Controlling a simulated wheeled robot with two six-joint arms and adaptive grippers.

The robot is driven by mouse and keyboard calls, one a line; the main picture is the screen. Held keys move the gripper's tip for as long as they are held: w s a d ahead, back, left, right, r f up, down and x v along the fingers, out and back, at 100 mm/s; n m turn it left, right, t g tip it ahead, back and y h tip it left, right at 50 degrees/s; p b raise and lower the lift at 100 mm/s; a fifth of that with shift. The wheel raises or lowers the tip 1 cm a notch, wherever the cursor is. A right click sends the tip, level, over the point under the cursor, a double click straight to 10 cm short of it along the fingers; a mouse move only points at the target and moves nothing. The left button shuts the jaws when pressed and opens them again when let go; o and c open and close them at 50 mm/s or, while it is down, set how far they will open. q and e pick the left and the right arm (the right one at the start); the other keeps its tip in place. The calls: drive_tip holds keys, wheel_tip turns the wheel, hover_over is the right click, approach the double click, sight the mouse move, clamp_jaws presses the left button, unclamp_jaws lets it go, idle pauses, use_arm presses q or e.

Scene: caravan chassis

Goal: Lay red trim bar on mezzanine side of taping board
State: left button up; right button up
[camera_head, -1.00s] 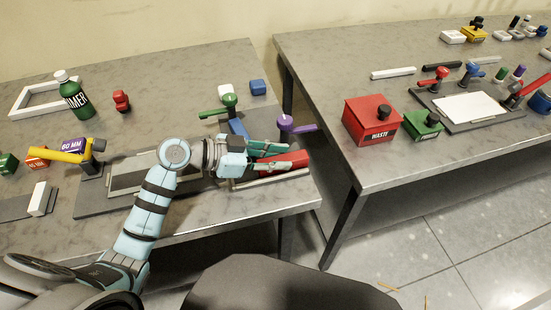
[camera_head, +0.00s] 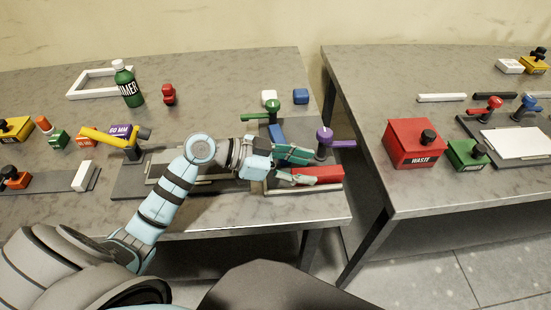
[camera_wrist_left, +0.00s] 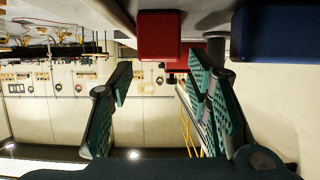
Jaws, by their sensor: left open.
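The red trim bar (camera_head: 322,173) lies at the right end of the left table, on or beside a pale strip. Its near end shows as a red block (camera_wrist_left: 158,35) in the wrist view. My left gripper (camera_head: 308,169) reaches in from the left, its open fingers beside the bar's left end; I cannot tell whether they touch it. In the wrist view the gripper (camera_wrist_left: 158,80) is also open, with a wide gap between its fingers. A dark grey board (camera_head: 130,180) lies under my forearm; I cannot tell whether it is the taping board. My right gripper is out of view.
A purple-knobbed clamp (camera_head: 324,140) and a green-knobbed clamp (camera_head: 272,112) stand close behind the gripper. A blue block (camera_wrist_left: 275,32) is near the right finger in the wrist view. A red waste box (camera_head: 413,146) stands on the right table, across a gap.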

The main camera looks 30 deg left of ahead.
use_arm(q)
drive_tip(key=v, duration=0.8)
drive_tip(key=shift+s+a, duration=0.15)
drive_tip(key=shift+a, duration=0.05)
drive_tip(key=shift+s+a+r, duration=0.2)
drive_tip(key=shift+a+r, duration=0.1)
drive_tip(key=shift+a, duration=0.05)
